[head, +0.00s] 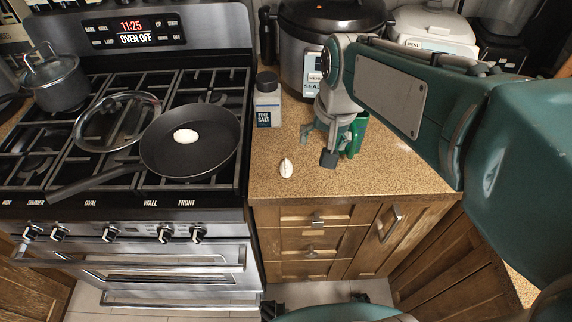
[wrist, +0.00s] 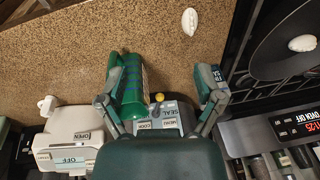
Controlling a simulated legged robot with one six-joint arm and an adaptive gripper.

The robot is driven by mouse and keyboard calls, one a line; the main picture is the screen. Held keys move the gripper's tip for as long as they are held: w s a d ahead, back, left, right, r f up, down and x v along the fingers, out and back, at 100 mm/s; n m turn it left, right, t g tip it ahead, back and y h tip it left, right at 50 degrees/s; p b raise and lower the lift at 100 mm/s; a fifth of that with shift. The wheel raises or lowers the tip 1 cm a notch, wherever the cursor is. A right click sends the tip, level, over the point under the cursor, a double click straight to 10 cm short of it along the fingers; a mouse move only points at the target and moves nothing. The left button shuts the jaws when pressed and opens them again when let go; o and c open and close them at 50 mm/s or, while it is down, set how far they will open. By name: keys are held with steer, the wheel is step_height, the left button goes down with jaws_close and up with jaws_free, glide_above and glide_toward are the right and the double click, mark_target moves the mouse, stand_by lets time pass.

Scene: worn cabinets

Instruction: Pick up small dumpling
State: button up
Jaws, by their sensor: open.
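A small white dumpling (head: 286,168) lies on the speckled counter near its front edge, left of my gripper. It also shows at the top of the wrist view (wrist: 190,20). A second white dumpling-like piece (head: 185,136) lies in the dark frying pan (head: 212,160) on the stove; the wrist view shows it at the right (wrist: 302,43). My gripper (head: 317,146) is open and empty above the counter, apart from the dumpling. Its two fingers are spread wide in the wrist view (wrist: 160,95).
A green container (head: 358,134) stands close beside my gripper. A fine salt bottle (head: 267,100) stands near the stove. A large cooker (head: 300,60) and a white appliance (head: 432,28) stand behind. The counter around the dumpling is clear.

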steer(key=w+a+f+m+g, duration=0.1)
steer(key=w+a+f+g, duration=0.1)
steer(key=w+a+f, duration=0.4)
glide_above(287, 163)
steer(key=f, duration=0.3)
steer(key=shift+d+f, duration=0.35)
steer(key=shift+d, duration=0.05)
steer(key=f, duration=0.4)
steer(key=a+f, duration=0.1)
steer(key=f, duration=0.1)
steer(key=shift+w, duration=0.1)
steer(key=shift+r, duration=0.1)
steer(key=c, duration=0.9)
